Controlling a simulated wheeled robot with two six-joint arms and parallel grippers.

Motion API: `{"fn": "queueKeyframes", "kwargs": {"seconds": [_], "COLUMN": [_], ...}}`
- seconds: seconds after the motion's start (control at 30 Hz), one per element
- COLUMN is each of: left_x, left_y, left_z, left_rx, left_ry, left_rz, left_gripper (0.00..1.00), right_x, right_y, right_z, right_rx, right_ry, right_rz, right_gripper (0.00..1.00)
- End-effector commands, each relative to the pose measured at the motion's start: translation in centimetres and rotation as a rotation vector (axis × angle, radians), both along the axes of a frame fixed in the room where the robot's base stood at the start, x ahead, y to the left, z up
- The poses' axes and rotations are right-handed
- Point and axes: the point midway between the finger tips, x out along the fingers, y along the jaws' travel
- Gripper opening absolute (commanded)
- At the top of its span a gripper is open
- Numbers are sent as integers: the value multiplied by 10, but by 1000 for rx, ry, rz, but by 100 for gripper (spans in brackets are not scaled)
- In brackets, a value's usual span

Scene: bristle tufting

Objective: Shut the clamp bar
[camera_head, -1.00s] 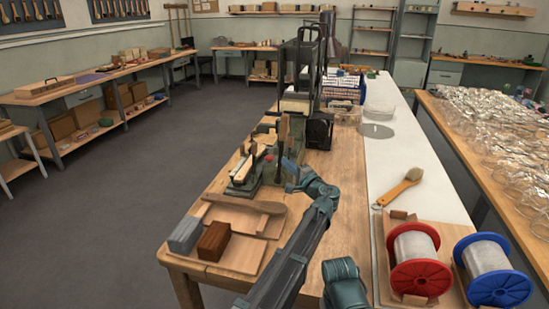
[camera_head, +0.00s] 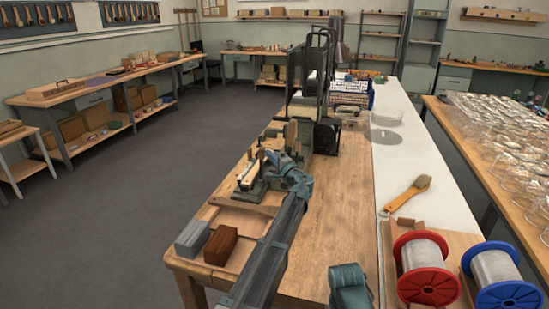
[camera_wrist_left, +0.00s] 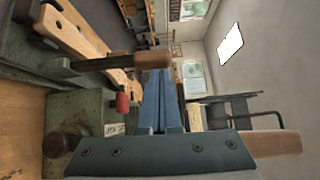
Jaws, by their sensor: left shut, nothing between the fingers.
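The clamp bar (camera_wrist_left: 165,156) is a dark green-grey riveted bar with a wooden handle (camera_wrist_left: 275,143). It stands upright on the green fixture (camera_wrist_left: 90,110); in the head view its wooden handle (camera_head: 291,132) points up from the fixture (camera_head: 258,187). My left gripper (camera_head: 274,157) is shut and empty beside the bar. In the left wrist view its blue fingers (camera_wrist_left: 160,85) reach past the bar, which hides their base. I cannot tell whether they touch it.
A lever with a wooden knob (camera_wrist_left: 152,60) and a red knob (camera_wrist_left: 122,103) are close to my left fingers. A tray with grey (camera_head: 192,238) and brown (camera_head: 221,245) blocks lies in front. A brush (camera_head: 408,194) and wire spools (camera_head: 424,268) are at right.

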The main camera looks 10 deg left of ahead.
Motion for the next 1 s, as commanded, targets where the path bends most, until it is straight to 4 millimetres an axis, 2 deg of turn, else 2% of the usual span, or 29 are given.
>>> {"fn": "queueKeyframes", "kwargs": {"seconds": [0.27, 0.47, 0.67, 1.0], "left_x": [0, 0, 0, 2], "left_y": [0, 5, 20, 63], "left_z": [0, 5, 13, 15], "left_rx": [-1, -37, -153, -469], "left_ry": [0, 1, 3, 12], "left_rz": [0, 0, 2, 3], "left_gripper": [0, 0, 0, 0], "right_x": [0, 0, 0, 0], "right_y": [0, 0, 0, 0], "right_z": [0, 11, 37, 85], "right_rx": [0, 0, 0, 0], "right_ry": [0, 0, 0, 0], "right_rz": [0, 0, 0, -1], "right_gripper": [50, 50, 50, 50]}}
